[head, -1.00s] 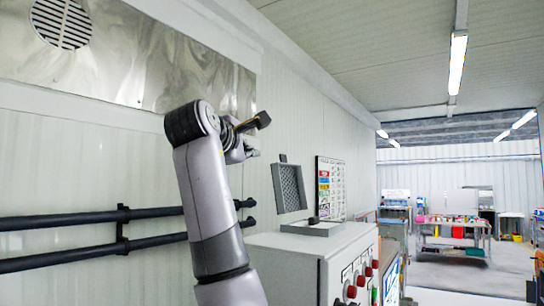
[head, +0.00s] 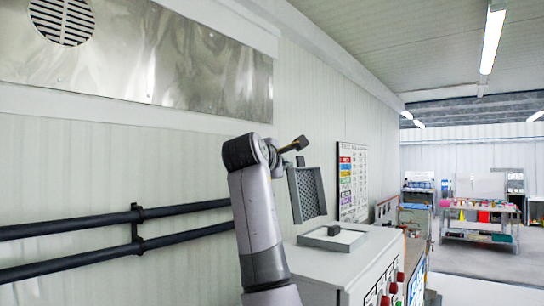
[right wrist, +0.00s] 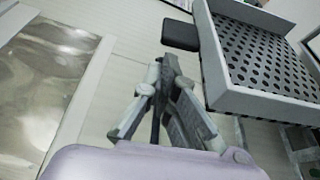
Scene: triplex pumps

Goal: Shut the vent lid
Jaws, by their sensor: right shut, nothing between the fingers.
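The vent lid (head: 307,194) is a grey perforated panel standing open, nearly upright, at the back of a square grey frame (head: 350,243) on a cabinet top. A dark tab (head: 301,161) sticks up from its top edge. In the right wrist view the lid (right wrist: 262,55) fills the upper right, with the black tab (right wrist: 180,35) at its left edge. My right gripper (head: 298,145) is beside and above the lid's top in the head view. In the right wrist view its fingers (right wrist: 168,62) are closed and empty, just below the tab; contact is unclear. My left gripper is out of view.
The white cabinet (head: 335,268) has red buttons on its front and a small black block (head: 333,230) at the frame. Dark pipes (head: 100,230) run along the left wall. A sign board (head: 352,182) hangs behind the lid.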

